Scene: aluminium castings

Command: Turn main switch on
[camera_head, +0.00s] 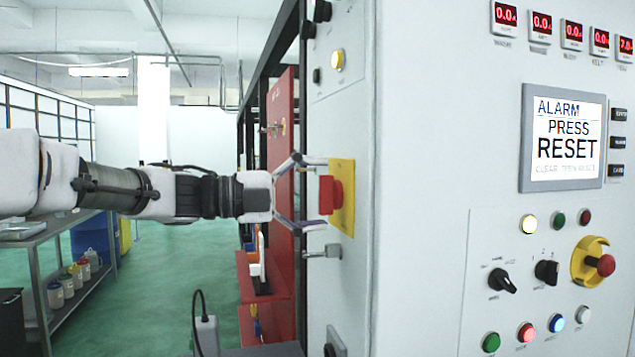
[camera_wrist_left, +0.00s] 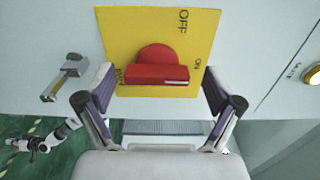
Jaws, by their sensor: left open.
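The main switch is a red rotary handle (camera_head: 327,195) on a yellow plate (camera_head: 347,176), on the narrow side face of the grey cabinet. In the left wrist view the red handle (camera_wrist_left: 157,76) lies across the picture, on the yellow plate (camera_wrist_left: 120,30) with OFF near the top right and ON at the right edge. I cannot tell for sure which setting it is at. My left gripper (camera_head: 312,194) is open in front of the switch. Its fingers stand on either side of the handle, and no grip on it shows.
A metal latch (camera_head: 324,252) sticks out below the switch. The cabinet front has a screen (camera_head: 565,138) reading ALARM PRESS RESET, several buttons and a red emergency stop (camera_head: 604,265). A red frame (camera_head: 284,170) stands behind my gripper. A shelf with pots (camera_head: 56,295) is at left.

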